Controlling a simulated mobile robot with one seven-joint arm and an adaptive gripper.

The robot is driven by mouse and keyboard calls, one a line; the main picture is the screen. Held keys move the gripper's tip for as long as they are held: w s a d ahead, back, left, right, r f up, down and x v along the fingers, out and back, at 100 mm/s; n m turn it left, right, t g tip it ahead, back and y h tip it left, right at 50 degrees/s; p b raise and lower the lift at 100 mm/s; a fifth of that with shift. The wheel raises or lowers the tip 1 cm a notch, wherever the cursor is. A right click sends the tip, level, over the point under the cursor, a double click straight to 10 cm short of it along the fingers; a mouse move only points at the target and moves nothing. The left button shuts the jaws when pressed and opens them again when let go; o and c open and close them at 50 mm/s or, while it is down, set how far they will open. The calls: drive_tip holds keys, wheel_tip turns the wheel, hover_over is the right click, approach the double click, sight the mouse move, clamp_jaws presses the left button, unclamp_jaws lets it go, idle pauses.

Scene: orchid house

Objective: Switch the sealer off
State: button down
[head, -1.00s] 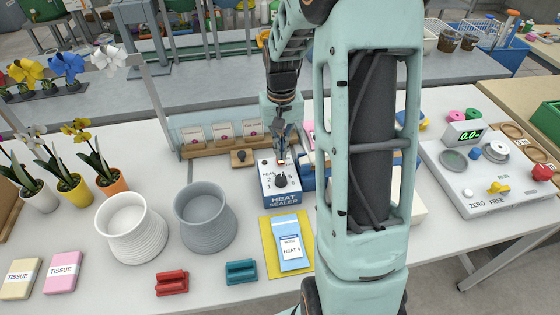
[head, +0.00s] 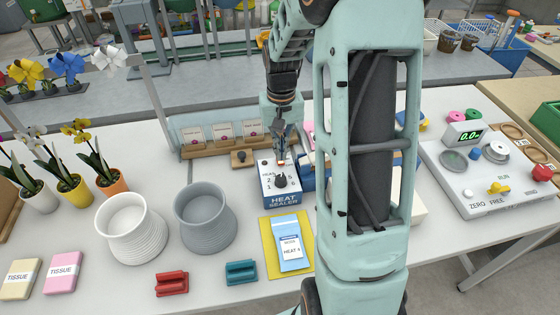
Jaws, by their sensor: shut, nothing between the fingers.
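The heat sealer (head: 283,199) is a blue box with a white top face, labelled HEAT SEALER, in the middle of the bench. A dark knob (head: 281,181) sits on its face, with HEAT and number marks around it that are partly hidden. My gripper (head: 281,160) points down over the back part of the sealer's face, just behind the knob. It is shut and holds nothing. I cannot tell whether its tips touch the knob. A small orange-red spot shows by the fingertips. My arm hides the area right of the sealer.
A yellow mat (head: 271,263) with a blue packet (head: 290,243) lies in front of the sealer. A grey pot (head: 205,217) and a white pot (head: 132,228) stand to its left. A wooden card rack (head: 220,145) is behind. A scale (head: 490,170) stands far right.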

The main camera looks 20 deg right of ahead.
sight(281, 162)
drive_tip(key=shift+f+b, duration=0.8)
drive_tip(key=shift+f, duration=0.35)
idle(0.4)
drive_tip(key=shift+r+p, duration=2.55)
drive_tip(key=shift+r, duration=1.05)
drive_tip(key=shift+w, duration=0.1)
